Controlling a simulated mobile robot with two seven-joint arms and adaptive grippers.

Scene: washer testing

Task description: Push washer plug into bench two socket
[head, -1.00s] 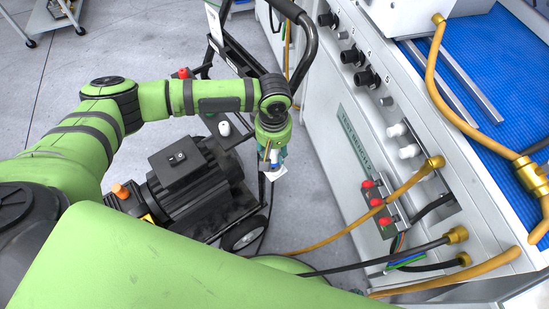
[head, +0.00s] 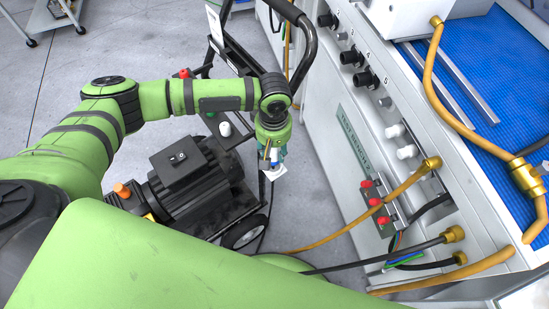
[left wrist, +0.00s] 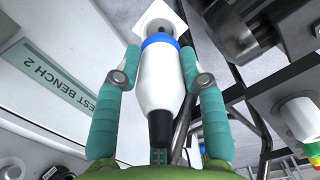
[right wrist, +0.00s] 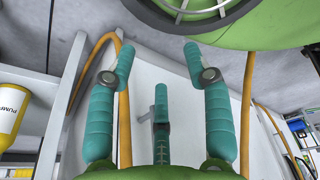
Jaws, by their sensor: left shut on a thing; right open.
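My left gripper (head: 272,160) is shut on the washer plug, a white body with a blue band and a black tail end (left wrist: 158,80). The plug also shows partly in the head view (head: 274,157). A white square piece (left wrist: 160,20) is at the plug's far end; I cannot tell whether it is attached. The gripper hangs in the aisle left of bench two, apart from its front panel (head: 330,105). The bench two label (left wrist: 68,82) is left of the plug in the left wrist view. I cannot tell which fitting is its socket. My right gripper (right wrist: 158,60) is open and empty.
Black connectors (head: 352,57) and white fittings (head: 396,131) line the bench's sloping edge. Red-capped fittings (head: 376,202), yellow hoses (head: 398,190) and black cables (head: 400,250) crowd its near end. A wheeled pressure washer (head: 185,175) stands left of and below my left gripper.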

